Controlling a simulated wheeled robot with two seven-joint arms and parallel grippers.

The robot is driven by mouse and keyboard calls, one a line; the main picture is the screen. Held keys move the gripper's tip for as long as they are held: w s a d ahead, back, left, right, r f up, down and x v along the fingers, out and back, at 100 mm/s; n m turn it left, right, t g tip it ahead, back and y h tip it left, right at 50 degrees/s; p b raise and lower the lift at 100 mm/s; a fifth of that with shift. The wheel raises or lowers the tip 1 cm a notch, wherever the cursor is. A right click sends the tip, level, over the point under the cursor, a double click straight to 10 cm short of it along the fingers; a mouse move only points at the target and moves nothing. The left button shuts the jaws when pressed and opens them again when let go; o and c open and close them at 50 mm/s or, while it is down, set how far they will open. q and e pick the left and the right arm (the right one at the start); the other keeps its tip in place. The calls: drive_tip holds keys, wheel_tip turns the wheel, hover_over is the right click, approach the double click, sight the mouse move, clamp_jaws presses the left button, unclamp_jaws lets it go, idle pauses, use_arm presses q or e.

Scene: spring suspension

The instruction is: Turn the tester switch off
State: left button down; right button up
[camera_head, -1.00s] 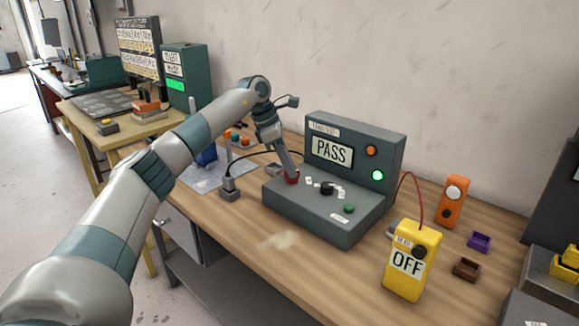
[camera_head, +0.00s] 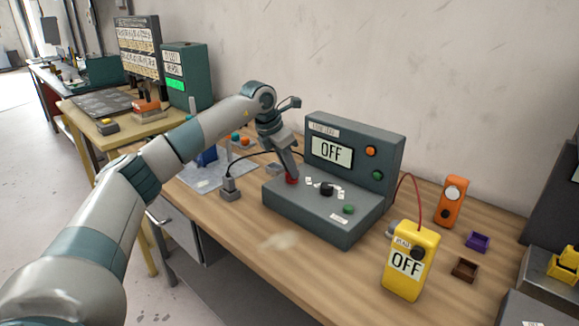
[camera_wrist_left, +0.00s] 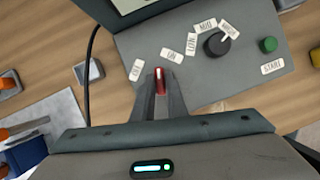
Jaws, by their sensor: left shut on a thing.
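The grey tester (camera_head: 325,216) stands on the wooden bench, its screen (camera_head: 331,151) reading OFF. The lamps on its upright face look unlit. My left gripper (camera_head: 291,174) reaches down onto the left part of the tester's deck, at the red switch (camera_head: 292,181). In the left wrist view, the gripper (camera_wrist_left: 160,90) is shut on the red switch (camera_wrist_left: 159,76), between the OFF and ON labels. The lower part of the switch is hidden by the fingers. A black knob (camera_wrist_left: 217,43) and a green button (camera_wrist_left: 268,45) sit to the right. My right gripper is not in view.
A yellow meter (camera_head: 411,262) reading OFF stands at the tester's right front, with a red lead. An orange device (camera_head: 451,202) and small purple (camera_head: 478,242) and brown trays (camera_head: 466,269) are further right. A cable and grey plug block (camera_head: 230,190) are left.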

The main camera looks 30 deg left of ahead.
use_arm(q)
drive_tip(key=shift+d+n+y, duration=0.1)
drive_tip(key=shift+n+y, duration=0.2)
drive_tip(key=shift+n, duration=0.7)
drive_tip(key=shift+n+t+y, duration=0.3)
drive_tip(key=shift+n+y, duration=0.1)
drive_tip(key=shift+n, duration=0.5)
drive_tip(key=shift+d+n+y, duration=0.15)
drive_tip(key=shift+n+y, duration=0.15)
drive_tip(key=shift+n, duration=0.6)
drive_tip(key=n+y, duration=0.1)
drive_tip(key=n, duration=0.1)
drive_tip(key=shift+n+b, duration=0.3)
drive_tip(key=shift+n, duration=0.1)
drive_tip(key=shift+d+r+n+y, duration=0.1)
drive_tip(key=shift+n+y, duration=0.3)
drive_tip(key=shift+n, duration=0.7)
drive_tip(key=shift+w+n+g+y, duration=0.1)
drive_tip(key=shift+n+g+y, duration=0.25)
drive_tip(key=shift+n, duration=0.25)
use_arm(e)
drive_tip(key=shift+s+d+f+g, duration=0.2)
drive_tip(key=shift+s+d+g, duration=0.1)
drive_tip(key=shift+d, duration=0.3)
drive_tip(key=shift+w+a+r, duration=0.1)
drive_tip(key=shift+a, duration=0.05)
